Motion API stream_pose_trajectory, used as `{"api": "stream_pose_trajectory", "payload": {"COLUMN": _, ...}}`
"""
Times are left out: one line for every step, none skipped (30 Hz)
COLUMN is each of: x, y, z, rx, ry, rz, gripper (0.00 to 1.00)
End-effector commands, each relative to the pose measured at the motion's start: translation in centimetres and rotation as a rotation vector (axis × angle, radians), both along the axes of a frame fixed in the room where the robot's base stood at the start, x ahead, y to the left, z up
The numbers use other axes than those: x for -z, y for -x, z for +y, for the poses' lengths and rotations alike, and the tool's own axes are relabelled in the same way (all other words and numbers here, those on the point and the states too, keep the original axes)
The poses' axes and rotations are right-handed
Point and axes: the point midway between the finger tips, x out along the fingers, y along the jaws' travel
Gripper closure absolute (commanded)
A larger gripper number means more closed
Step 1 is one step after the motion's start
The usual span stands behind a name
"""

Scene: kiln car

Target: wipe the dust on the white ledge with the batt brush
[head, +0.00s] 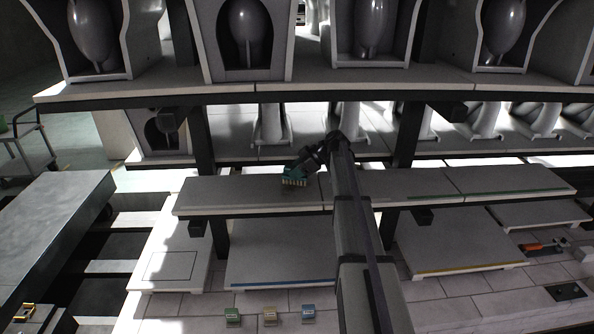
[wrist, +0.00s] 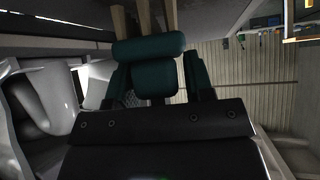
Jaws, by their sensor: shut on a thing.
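My gripper (head: 305,168) is shut on the batt brush (head: 294,183), a teal block with pale bristles pointing down. The brush is over the left part of the middle ledge (head: 235,195); I cannot tell whether the bristles touch it. In the wrist view the dark teal brush handle (wrist: 150,48) sits between the two fingers of my gripper (wrist: 158,80). The ledge looks pale grey; its right part has a green front edge strip. I cannot tell which stretch is the white ledge, and I cannot make out dust. My arm hides part of the middle ledge.
The upper shelf (head: 330,90) carries large grey vessels in open housings above the brush. Lower slabs have a blue strip (head: 280,285) and a yellow strip (head: 460,269). An orange-handled tool (head: 540,247) lies at right.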

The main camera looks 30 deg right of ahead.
Motion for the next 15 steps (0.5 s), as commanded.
{"api": "stream_pose_trajectory", "payload": {"x": -0.02, "y": 0.00, "z": 0.00, "rx": 0.000, "ry": 0.000, "rz": 0.000, "gripper": 0.84}}
{"api": "stream_pose_trajectory", "payload": {"x": -0.02, "y": 0.00, "z": 0.00, "rx": 0.000, "ry": 0.000, "rz": 0.000, "gripper": 0.84}}
{"api": "stream_pose_trajectory", "payload": {"x": -0.02, "y": 0.00, "z": 0.01, "rx": 0.000, "ry": 0.000, "rz": 0.000, "gripper": 0.84}}
{"api": "stream_pose_trajectory", "payload": {"x": -0.02, "y": 0.00, "z": 0.00, "rx": 0.000, "ry": 0.000, "rz": 0.000, "gripper": 0.84}}
{"api": "stream_pose_trajectory", "payload": {"x": -0.02, "y": 0.00, "z": 0.01, "rx": 0.000, "ry": 0.000, "rz": 0.000, "gripper": 0.84}}
{"api": "stream_pose_trajectory", "payload": {"x": -0.02, "y": 0.00, "z": 0.01, "rx": 0.000, "ry": 0.000, "rz": 0.000, "gripper": 0.84}}
{"api": "stream_pose_trajectory", "payload": {"x": -0.02, "y": 0.00, "z": 0.00, "rx": 0.000, "ry": 0.000, "rz": 0.000, "gripper": 0.84}}
{"api": "stream_pose_trajectory", "payload": {"x": -0.02, "y": 0.00, "z": 0.00, "rx": 0.000, "ry": 0.000, "rz": 0.000, "gripper": 0.84}}
{"api": "stream_pose_trajectory", "payload": {"x": -0.03, "y": 0.02, "z": 0.00, "rx": 0.000, "ry": 0.000, "rz": 0.000, "gripper": 0.84}}
{"api": "stream_pose_trajectory", "payload": {"x": -0.03, "y": 0.01, "z": 0.00, "rx": 0.000, "ry": 0.000, "rz": 0.000, "gripper": 0.84}}
{"api": "stream_pose_trajectory", "payload": {"x": -0.02, "y": 0.00, "z": 0.01, "rx": 0.000, "ry": 0.000, "rz": 0.000, "gripper": 0.84}}
{"api": "stream_pose_trajectory", "payload": {"x": -0.02, "y": 0.04, "z": 0.02, "rx": 0.000, "ry": 0.000, "rz": 0.000, "gripper": 0.84}}
{"api": "stream_pose_trajectory", "payload": {"x": -0.03, "y": 0.11, "z": 0.04, "rx": 0.000, "ry": 0.000, "rz": 0.000, "gripper": 0.84}}
{"api": "stream_pose_trajectory", "payload": {"x": -0.02, "y": 0.23, "z": 0.08, "rx": 0.000, "ry": 0.000, "rz": 0.000, "gripper": 0.84}}
{"api": "stream_pose_trajectory", "payload": {"x": -0.02, "y": 0.50, "z": 0.17, "rx": 0.000, "ry": 0.000, "rz": 0.000, "gripper": 0.84}}
